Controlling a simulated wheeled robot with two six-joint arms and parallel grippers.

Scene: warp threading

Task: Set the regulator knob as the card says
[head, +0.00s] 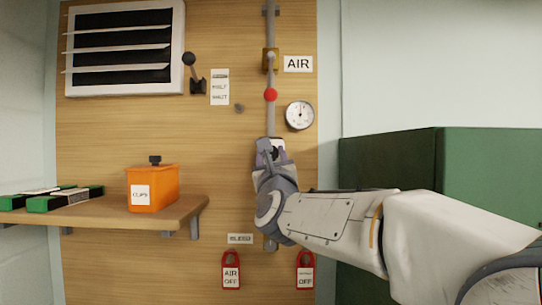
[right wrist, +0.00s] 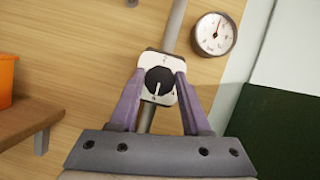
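The regulator knob (right wrist: 158,80) is round and black on a white plate (right wrist: 150,60) with small marks, mounted on the vertical pipe. Its white pointer line points roughly down in the right wrist view; the marks are too small to read surely. My right gripper (right wrist: 160,72) has its two purple fingers apart, one on each side of the knob, with a gap visible. In the head view my right gripper (head: 270,147) is at the pipe below the red ball and mostly hides the regulator. I see no card that I can tell is the setting card. My left gripper is out of view.
A round gauge (head: 299,115) sits right of the pipe (head: 270,120), under the AIR sign (head: 298,64). A shelf (head: 110,215) holds an orange box (head: 160,188) and green-ended packs. Red AIR OFF tags (head: 231,271) hang below. A green cabinet (head: 480,160) stands right.

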